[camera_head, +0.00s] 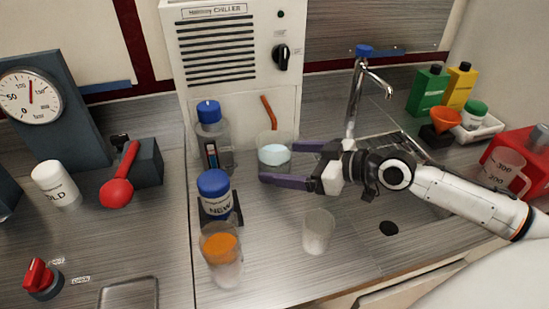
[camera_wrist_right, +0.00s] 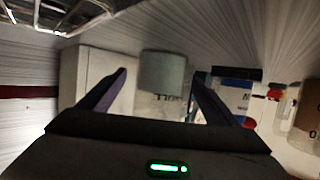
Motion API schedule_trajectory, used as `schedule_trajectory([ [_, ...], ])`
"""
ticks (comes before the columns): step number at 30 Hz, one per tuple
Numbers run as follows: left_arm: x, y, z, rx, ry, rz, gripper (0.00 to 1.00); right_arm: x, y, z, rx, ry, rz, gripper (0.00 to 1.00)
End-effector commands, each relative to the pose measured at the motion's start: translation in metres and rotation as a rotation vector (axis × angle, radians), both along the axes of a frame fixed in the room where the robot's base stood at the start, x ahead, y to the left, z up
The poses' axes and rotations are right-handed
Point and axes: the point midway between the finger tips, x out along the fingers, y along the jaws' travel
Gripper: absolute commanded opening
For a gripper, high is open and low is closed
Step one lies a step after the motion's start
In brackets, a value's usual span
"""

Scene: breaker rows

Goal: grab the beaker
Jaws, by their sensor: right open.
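A clear glass beaker (camera_head: 273,153) with pale liquid stands on the counter in front of the chiller, an orange-red rod rising at its back. My right gripper (camera_head: 279,163) reaches in from the right, open, with its purple fingers on either side of the beaker's near right part. Contact cannot be told. In the right wrist view the beaker (camera_wrist_right: 163,72) shows ahead between the two finger tips (camera_wrist_right: 160,78), upside down in the picture. Another empty glass (camera_head: 318,231) stands nearer the front. My left gripper is not in view.
A blue-capped grey bottle (camera_head: 212,140), a blue-capped "NEW" jar (camera_head: 215,195) and a glass with orange content (camera_head: 221,255) stand left of the beaker. The chiller (camera_head: 236,90) is behind. A sink tap (camera_head: 356,95) rises behind my right arm. The counter between the glasses is clear.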

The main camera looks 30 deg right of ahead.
Motion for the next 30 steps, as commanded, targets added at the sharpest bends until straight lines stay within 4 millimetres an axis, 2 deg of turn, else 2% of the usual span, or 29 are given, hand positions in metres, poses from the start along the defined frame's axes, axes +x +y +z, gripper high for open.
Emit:
schedule_trajectory([
  [6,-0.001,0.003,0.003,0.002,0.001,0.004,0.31,0.021,0.013,-0.006,0.002,-0.002,-0.001,0.84],
  [16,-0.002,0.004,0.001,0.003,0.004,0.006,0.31,0.024,0.015,-0.01,-0.001,0.0,0.0,0.84],
  [25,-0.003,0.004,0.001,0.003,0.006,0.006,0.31,0.024,0.015,-0.01,-0.001,0.0,0.0,0.34],
  [26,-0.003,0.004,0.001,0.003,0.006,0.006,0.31,0.024,0.015,-0.008,0.0,-0.004,0.0,0.31],
  [30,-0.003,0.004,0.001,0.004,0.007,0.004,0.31,0.024,0.015,-0.008,0.0,-0.004,0.0,0.31],
])
